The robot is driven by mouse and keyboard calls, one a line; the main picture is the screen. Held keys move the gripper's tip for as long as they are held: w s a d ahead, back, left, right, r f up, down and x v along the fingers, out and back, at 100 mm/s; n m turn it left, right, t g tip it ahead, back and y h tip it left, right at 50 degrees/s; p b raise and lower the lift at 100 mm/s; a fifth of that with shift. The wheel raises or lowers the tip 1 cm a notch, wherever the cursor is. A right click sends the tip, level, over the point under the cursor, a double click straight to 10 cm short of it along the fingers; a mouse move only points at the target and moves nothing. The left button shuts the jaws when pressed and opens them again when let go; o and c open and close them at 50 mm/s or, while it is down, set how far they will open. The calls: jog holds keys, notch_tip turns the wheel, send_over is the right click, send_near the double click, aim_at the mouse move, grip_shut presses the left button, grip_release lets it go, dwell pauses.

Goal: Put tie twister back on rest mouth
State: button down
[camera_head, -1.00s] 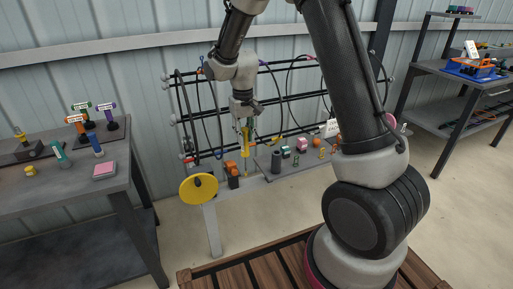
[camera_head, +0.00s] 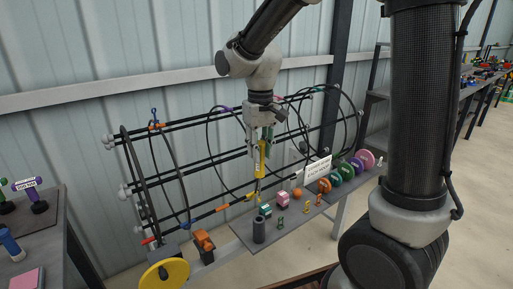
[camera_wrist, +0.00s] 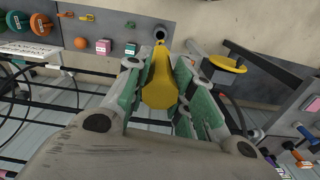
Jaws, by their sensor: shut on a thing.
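The yellow tie twister (camera_head: 262,160) hangs upright, narrow end down, in my gripper (camera_head: 261,142). In the wrist view my gripper (camera_wrist: 158,85) has its green-padded fingers closed on both sides of the yellow handle (camera_wrist: 160,88). A dark upright tube with an open mouth (camera_head: 258,231), which looks like the rest, stands at the left end of the grey board. The tool is above the board; its tip appears apart from the tube in the head view.
A wire cage with black hoops (camera_head: 215,130) is close behind my gripper. A yellow disc (camera_head: 163,275) and orange clamp (camera_head: 203,241) are at left.

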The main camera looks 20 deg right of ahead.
aim_at(259, 179)
jog(key=shift+f, duration=0.1)
jog(key=shift+f, duration=3.1)
jog(key=shift+f, duration=0.2)
jog(key=shift+f, duration=0.35)
jog(key=shift+f, duration=0.25)
jog(key=shift+f, duration=0.35)
jog(key=shift+f, duration=0.4)
jog(key=shift+f, duration=0.25)
jog(key=shift+f, duration=0.2)
